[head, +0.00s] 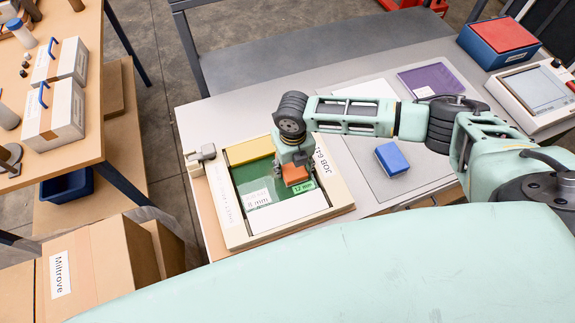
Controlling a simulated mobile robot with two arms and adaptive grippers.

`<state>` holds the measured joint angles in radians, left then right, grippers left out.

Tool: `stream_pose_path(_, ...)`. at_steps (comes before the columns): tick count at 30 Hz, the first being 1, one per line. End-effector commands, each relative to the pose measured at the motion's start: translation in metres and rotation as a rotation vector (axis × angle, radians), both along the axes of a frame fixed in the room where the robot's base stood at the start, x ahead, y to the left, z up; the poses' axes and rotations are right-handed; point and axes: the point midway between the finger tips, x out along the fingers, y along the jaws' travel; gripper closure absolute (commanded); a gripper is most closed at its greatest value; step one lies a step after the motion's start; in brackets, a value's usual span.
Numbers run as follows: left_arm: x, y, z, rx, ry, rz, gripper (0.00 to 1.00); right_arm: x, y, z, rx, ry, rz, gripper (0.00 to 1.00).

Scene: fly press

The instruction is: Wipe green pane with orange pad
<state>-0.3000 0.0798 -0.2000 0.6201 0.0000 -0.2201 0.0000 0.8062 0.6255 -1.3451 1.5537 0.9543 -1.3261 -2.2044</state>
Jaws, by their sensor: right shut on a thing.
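The green pane (254,187) lies flat inside a cream frame (236,238) on the grey table. White and green labels show on or beside the pane. My right gripper (297,170) reaches in from the right and is shut on the orange pad (295,175). The pad is over the right part of the pane; I cannot tell whether it touches the glass. The gripper and pad hide part of the pane. My left gripper is not in view.
A yellow block (250,150) sits along the frame's far side. A grey clamp (201,155) stands at the frame's left corner. Cardboard boxes (95,262) stand lower left.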

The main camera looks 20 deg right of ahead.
Motion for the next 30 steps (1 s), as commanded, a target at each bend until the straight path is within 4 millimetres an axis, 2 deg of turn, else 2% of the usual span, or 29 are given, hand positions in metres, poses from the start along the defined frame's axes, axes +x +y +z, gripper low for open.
stream_pose_path(12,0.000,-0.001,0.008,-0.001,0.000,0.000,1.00,0.000,-0.039,-0.001,-0.013,0.001,-0.005,0.82)
stream_pose_path(15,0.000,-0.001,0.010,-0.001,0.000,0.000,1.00,0.000,-0.043,0.001,-0.017,0.001,-0.005,0.82)
stream_pose_path(22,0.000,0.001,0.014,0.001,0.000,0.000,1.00,0.002,-0.039,0.002,-0.017,-0.001,-0.004,0.82)
stream_pose_path(30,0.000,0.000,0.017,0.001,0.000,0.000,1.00,0.002,-0.016,0.004,-0.016,-0.002,-0.004,0.82)
